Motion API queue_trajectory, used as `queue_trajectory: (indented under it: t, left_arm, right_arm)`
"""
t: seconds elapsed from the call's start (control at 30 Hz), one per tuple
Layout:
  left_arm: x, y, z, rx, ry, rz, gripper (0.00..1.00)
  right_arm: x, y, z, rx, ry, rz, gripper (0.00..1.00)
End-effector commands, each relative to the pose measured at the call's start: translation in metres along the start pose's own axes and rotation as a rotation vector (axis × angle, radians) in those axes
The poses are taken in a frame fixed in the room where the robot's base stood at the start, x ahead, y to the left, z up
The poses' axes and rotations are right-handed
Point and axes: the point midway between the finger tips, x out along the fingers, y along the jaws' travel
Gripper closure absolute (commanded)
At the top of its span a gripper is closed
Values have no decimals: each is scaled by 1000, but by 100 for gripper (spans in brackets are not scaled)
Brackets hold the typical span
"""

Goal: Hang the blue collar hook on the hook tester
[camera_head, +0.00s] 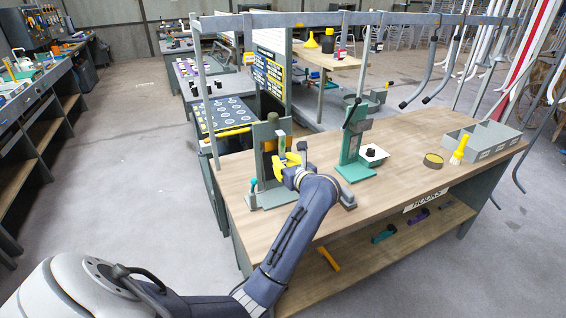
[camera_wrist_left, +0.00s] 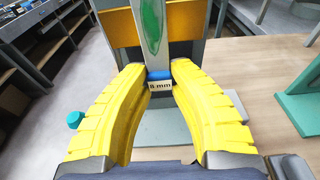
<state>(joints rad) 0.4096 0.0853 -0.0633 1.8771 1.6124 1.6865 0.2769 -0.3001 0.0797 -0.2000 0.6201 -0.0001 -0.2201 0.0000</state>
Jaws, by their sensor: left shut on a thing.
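In the left wrist view the fingers (camera_wrist_left: 159,78) are closed on a small piece with a blue band, the blue collar hook (camera_wrist_left: 158,75), beside a label reading "8 mm". Most of the hook is hidden by the fingers. I cannot tell whether it touches the stand. My right gripper is in neither view.
A green press-like stand (camera_head: 358,172) with a white tray (camera_head: 374,156) stands to the right. Farther right are a round tin (camera_head: 433,161), a yellow brush (camera_head: 459,150) and a grey divided bin (camera_head: 490,136). Long hooks hang from the overhead rail (camera_head: 300,20). Coloured pieces lie on the lower shelf.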

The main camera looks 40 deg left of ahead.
Motion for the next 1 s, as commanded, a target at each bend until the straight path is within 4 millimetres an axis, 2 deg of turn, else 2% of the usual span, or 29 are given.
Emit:
queue_trajectory:
  t: [0.63,1.0]
  left_arm:
    - [14,0,3,0,-1,0,100]
    - [14,0,3,0,-1,0,100]
  right_arm:
    - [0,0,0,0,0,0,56]
    - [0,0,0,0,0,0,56]
